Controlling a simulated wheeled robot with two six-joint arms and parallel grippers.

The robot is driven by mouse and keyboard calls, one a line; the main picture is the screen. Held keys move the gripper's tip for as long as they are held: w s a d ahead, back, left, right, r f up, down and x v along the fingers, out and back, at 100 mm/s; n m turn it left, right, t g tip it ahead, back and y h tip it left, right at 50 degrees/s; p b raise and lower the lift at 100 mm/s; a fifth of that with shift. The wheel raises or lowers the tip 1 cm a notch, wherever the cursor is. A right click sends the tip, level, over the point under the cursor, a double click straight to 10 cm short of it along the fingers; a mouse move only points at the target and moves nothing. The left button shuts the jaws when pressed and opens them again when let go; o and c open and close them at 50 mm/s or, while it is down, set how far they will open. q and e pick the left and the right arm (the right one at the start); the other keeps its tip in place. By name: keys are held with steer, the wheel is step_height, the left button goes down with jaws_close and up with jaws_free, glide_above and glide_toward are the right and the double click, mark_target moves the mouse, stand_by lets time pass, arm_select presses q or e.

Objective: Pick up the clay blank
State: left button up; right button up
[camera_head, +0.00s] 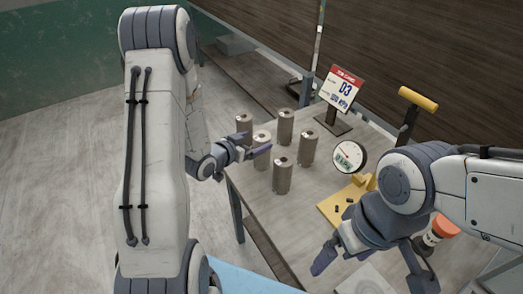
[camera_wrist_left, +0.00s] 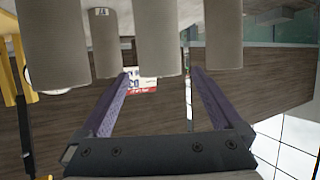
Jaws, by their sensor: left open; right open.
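Several upright grey cylinders, the clay blanks, stand in a cluster on the grey table (camera_head: 255,202). They include a front one (camera_head: 283,177), a right one (camera_head: 308,148), a back one (camera_head: 285,127) and one at my left gripper (camera_head: 262,157). My left gripper (camera_head: 255,146) is open and level at the left side of the cluster. In the left wrist view, its fingers (camera_wrist_left: 160,82) are apart, with a cylinder (camera_wrist_left: 155,40) showing between them; contact cannot be told. My right gripper (camera_head: 370,268) is open and empty, pointing down over the near right of the table.
A sign (camera_head: 341,90) on a dark stand is behind the cylinders. A round dial (camera_head: 349,157), a yellow base (camera_head: 334,205) and a yellow-handled press (camera_head: 418,98) are to the right. Neighbouring cylinders leave little room around the left gripper.

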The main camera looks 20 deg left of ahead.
mark_target(267, 135)
arm_select(q)
steer(key=shift+x, duration=1.05)
steer(key=p+x, duration=0.2)
steer(key=x, duration=0.3)
steer(key=shift+r, duration=0.1)
steer(key=shift+w+f, duration=0.2)
steer(key=shift+w, duration=0.1)
steer(key=shift+r, duration=0.1)
jaws_close()
